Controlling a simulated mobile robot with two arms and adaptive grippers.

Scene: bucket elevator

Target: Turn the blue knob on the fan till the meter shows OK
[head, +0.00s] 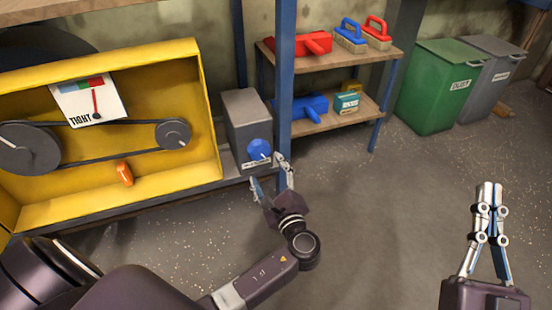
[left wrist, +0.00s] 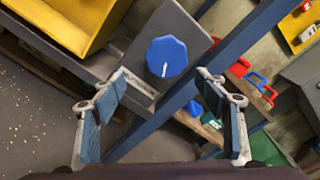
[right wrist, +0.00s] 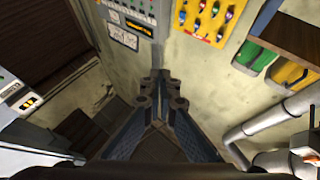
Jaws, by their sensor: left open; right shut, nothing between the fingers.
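The blue knob (head: 259,149) sits on the front of a grey box (head: 244,108) beside a yellow housing; a white mark shows near its edge. In the left wrist view the knob (left wrist: 167,57) lies beyond and between my fingertips, with no contact visible. My left gripper (head: 270,172) is open, just in front of the knob; it also shows in the left wrist view (left wrist: 162,76). The meter (head: 88,100) has a blue, green and red strip; its needle points near the red part and it reads TIGHT. My right gripper (head: 489,188) is shut and empty, far right.
A blue post (head: 284,85) stands right beside the box and left gripper. The yellow housing (head: 209,120) holds pulleys and a belt. Shelves (head: 335,118) with tools stand behind, and green (head: 436,90) and grey bins at the back right.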

